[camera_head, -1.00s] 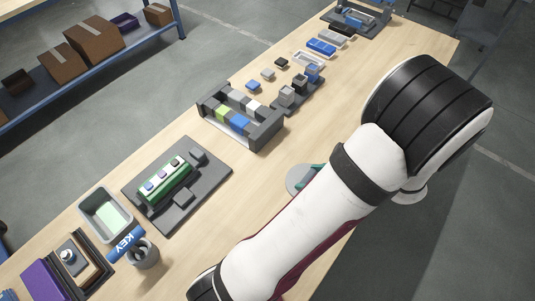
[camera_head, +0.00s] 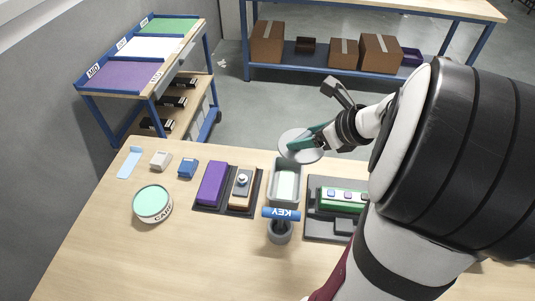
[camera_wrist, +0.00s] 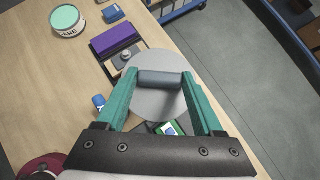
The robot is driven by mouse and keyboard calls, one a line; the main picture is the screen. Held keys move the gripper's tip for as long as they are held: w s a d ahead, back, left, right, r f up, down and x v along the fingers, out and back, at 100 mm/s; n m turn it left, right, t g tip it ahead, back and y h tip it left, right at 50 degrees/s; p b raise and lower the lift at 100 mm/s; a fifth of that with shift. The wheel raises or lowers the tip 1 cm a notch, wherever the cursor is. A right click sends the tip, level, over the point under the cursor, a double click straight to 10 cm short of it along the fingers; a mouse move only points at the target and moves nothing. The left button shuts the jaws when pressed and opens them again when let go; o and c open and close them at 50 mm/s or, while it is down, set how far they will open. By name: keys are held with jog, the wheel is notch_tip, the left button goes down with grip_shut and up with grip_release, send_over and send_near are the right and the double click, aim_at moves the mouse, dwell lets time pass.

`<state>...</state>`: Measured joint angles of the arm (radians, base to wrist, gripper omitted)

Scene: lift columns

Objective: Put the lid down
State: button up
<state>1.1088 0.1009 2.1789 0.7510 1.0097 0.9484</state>
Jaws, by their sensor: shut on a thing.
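My gripper (camera_head: 312,139) has teal fingers and is shut on the handle of the lid. The lid (camera_head: 293,150) is a round grey disc, held in the air above the far edge of the table, behind the grey tray. In the wrist view the lid (camera_wrist: 158,65) lies under the fingers, with its dark bar handle (camera_wrist: 160,78) between the teal fingertips. The grey tray (camera_head: 273,190) with a pale inside stands on the table below, partly hidden by the lid in the wrist view.
A round tin (camera_head: 152,207) with a mint top stands at the table's left. A cart (camera_head: 150,75) is behind. Bare table lies front left (camera_head: 130,260).

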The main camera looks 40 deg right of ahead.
jog(key=w+a+r+n+g+y, duration=0.1)
jog(key=w+a+r+n+y, duration=0.15)
jog(key=w+a, duration=0.7)
jog(key=w+a+r+n+g+y, duration=0.15)
jog(key=w+a+n, duration=0.35)
jog(key=a, duration=0.8)
jog(key=w+a+f+n+g+y, duration=0.1)
jog(key=w+a+f+n+y, duration=0.1)
jog(key=w+a+f, duration=0.35)
jog(key=w+a+f+n+g+y, duration=0.1)
jog(key=w+a+f+n+g, duration=0.15)
jog(key=w+f, duration=0.55)
jog(key=shift+t, duration=0.4)
jog(key=a+f, duration=0.2)
jog(key=a, duration=0.2)
jog(key=w+a+f, duration=0.1)
jog(key=a+f, duration=0.2)
jog(key=a, duration=0.1)
jog(key=a+f, duration=0.3)
jog(key=a, duration=0.1)
jog(key=shift+w+f, duration=0.2)
jog(key=shift+a+f, duration=0.15)
jog(key=shift+f, duration=2.1)
jog(key=o, duration=1.5)
